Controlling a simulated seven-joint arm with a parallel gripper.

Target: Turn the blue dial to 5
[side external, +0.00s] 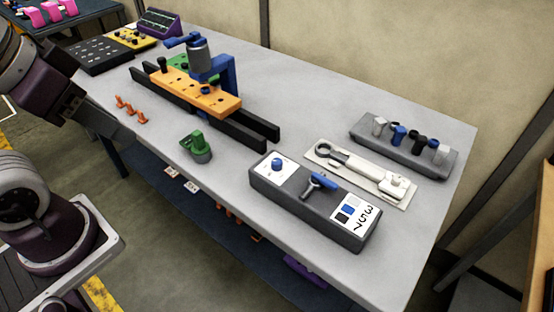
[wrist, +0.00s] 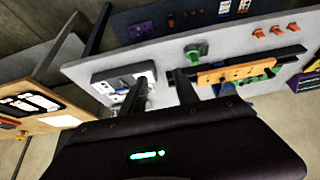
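A dark grey box (side external: 300,212) lies on the front right of the table. A small round blue dial (side external: 278,164) sits on a white plate near the box's left end. Its pointer and any scale marks are too small to read. The box also shows in the wrist view (wrist: 108,78), partly behind a finger; the dial cannot be made out there. My gripper (wrist: 160,80) has its two fingers apart with nothing between them. In the side view my arm is at the left, away from the box.
A label (side external: 355,218) at the box's right end shows 3, 5, 7 beside coloured squares. A wrench on a white tray (side external: 325,166) and a grey holder (side external: 400,155) lie behind. An orange jig (side external: 170,92), a green part (side external: 197,143) and orange pieces (side external: 124,104) are further left.

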